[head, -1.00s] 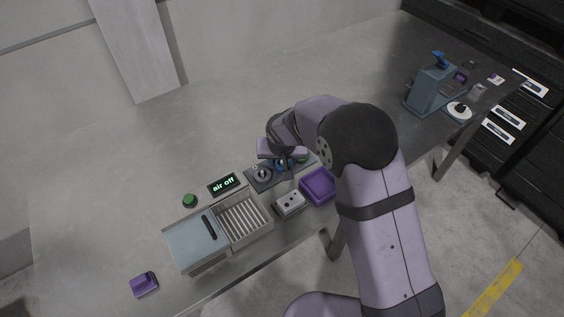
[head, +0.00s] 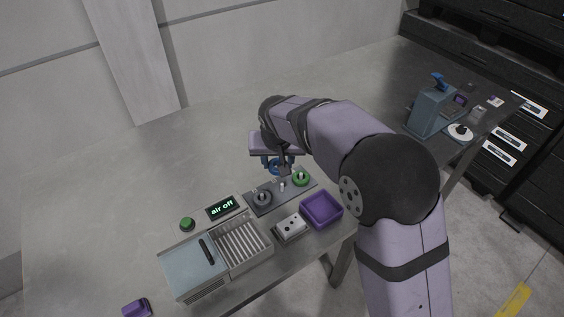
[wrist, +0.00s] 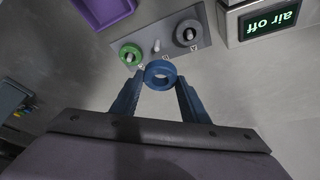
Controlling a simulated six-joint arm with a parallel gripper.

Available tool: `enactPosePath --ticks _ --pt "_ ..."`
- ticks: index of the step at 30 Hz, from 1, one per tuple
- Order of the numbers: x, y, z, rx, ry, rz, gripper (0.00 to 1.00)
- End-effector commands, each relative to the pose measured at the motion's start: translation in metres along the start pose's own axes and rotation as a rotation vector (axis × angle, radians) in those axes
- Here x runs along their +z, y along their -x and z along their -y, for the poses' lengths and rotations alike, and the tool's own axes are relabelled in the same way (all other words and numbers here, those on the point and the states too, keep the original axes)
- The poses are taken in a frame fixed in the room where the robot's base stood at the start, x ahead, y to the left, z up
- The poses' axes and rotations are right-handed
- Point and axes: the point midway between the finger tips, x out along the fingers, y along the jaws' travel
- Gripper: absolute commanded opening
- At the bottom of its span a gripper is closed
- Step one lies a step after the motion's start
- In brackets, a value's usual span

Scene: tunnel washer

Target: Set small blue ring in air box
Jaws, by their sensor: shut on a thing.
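The small blue ring (wrist: 160,75) is held between the two blue fingers of my gripper (wrist: 157,86) in the wrist view. In the head view the ring (head: 275,168) shows below my gripper (head: 277,163), raised above the peg board (head: 273,203). The board's middle peg is bare. A grey ring (head: 263,198) and a green ring (head: 300,178) sit on the other pegs. The air box (head: 215,257) stands to the left of the board, with a slatted tray part and a pale blue lid panel (head: 190,268) with a dark handle.
A display (head: 223,208) reading "air off" and a green button (head: 187,224) are behind the air box. A purple bin (head: 321,209) and a white block with dark holes (head: 291,227) are at the front right. A purple object (head: 136,308) lies at far left.

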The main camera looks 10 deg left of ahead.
Motion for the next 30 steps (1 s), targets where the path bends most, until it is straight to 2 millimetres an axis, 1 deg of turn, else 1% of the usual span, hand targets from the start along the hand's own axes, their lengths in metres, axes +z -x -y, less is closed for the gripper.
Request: enactPosePath --ticks 1,5,8,11,14,15,20,21,25,27,30 --pt "-0.001 0.009 0.009 -0.007 0.015 -0.002 0.19" --pt "-0.004 0.029 0.032 -0.025 0.054 -0.005 0.19" --pt "-0.004 0.048 0.052 -0.040 0.089 -0.005 0.19" --pt "0.004 0.069 0.072 -0.056 0.132 -0.002 0.19" --pt "0.022 0.087 0.089 -0.075 0.180 -0.001 0.19" --pt "0.032 0.094 0.095 -0.083 0.199 0.000 0.19" --pt "0.073 0.110 0.107 -0.113 0.275 0.000 0.19" --pt "0.086 0.112 0.108 -0.121 0.295 0.002 0.19" --pt "0.123 0.111 0.104 -0.144 0.351 0.002 0.19" --pt "0.139 0.103 0.097 -0.151 0.367 0.002 0.19" --pt "0.158 0.092 0.088 -0.159 0.387 0.002 0.19"
